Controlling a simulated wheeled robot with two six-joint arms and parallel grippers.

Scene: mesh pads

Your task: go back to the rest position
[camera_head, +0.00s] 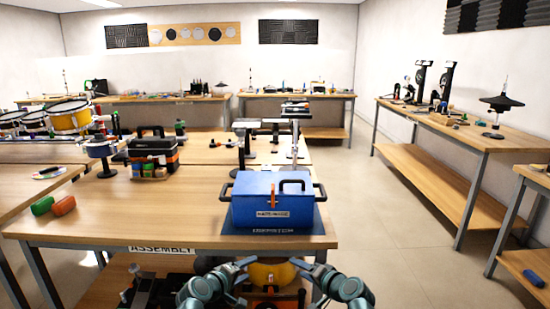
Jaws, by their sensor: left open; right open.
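My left gripper (248,270) and my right gripper (298,268) are low in the middle of the head view, in front of the near table edge. Both are open, and I see nothing between their fingers. Their tips point towards each other with a gap between them. A blue box (250,213) with black side handles and a white label stands on a blue mat (228,228) at the table's front right corner, beyond both grippers and apart from them.
A lower shelf with dark items lies below. Open floor (420,270) is at right, beside side benches (440,125).

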